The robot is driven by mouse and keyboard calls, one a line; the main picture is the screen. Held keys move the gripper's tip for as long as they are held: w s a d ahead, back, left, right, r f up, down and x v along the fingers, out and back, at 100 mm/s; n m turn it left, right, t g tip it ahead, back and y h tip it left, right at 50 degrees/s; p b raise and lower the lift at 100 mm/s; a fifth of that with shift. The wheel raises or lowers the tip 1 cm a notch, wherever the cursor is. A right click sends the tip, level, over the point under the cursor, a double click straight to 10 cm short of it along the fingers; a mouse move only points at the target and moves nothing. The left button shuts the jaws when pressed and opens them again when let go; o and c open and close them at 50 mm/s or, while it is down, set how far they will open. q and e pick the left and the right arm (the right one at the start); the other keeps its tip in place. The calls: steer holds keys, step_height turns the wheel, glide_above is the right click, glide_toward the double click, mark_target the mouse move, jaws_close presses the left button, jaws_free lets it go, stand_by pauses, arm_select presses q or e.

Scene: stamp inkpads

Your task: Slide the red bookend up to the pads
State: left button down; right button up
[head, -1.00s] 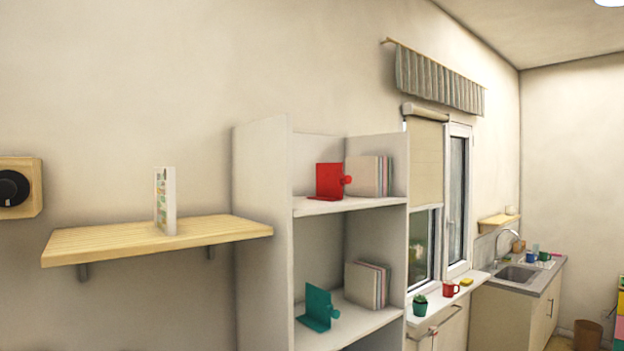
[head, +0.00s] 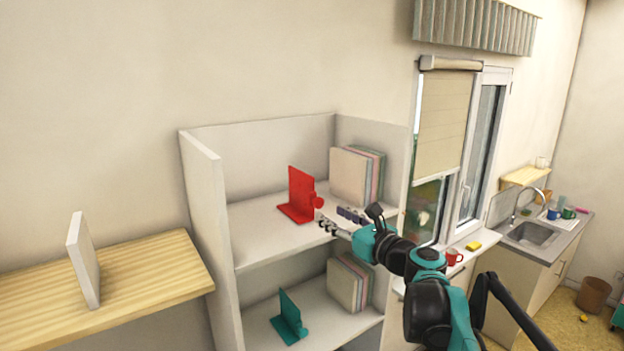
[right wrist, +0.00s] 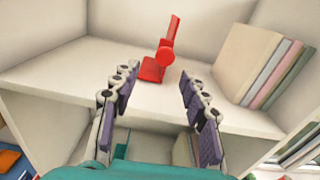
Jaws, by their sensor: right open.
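The red bookend (head: 301,194) stands upright on the upper shelf (head: 262,224), with a round knob on its right side. The pads (head: 357,174) stand in a row on the same shelf to its right, against the right wall, with a gap between. My right gripper (head: 335,220) is open and empty at the shelf's front edge, in front of the gap. In the right wrist view the bookend (right wrist: 166,52) is ahead, beyond and between the open fingers (right wrist: 158,85), not touched. The pads (right wrist: 262,68) lean at the right there. My left gripper is not in view.
A teal bookend (head: 289,320) and more pads (head: 349,282) stand on the lower shelf. The unit's left side panel (head: 207,215) and right wall bound the upper shelf. A wooden wall shelf (head: 150,280) with a white upright object is at the left.

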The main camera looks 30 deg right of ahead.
mark_target(320, 204)
steer(key=shift+w+r, duration=0.45)
steer(key=shift+w, duration=0.2)
steer(key=w+p, duration=0.1)
steer(key=w, duration=0.4)
steer(key=shift+w+d+f, duration=0.1)
steer(key=shift+w+f, duration=0.05)
steer(key=shift+w, duration=0.1)
steer(key=shift+w+a+p, duration=0.2)
steer(key=shift+w+p, duration=0.1)
steer(key=shift+w, duration=0.1)
steer(key=shift+s+d, duration=0.1)
steer(key=shift+c, duration=0.3)
jaws_close()
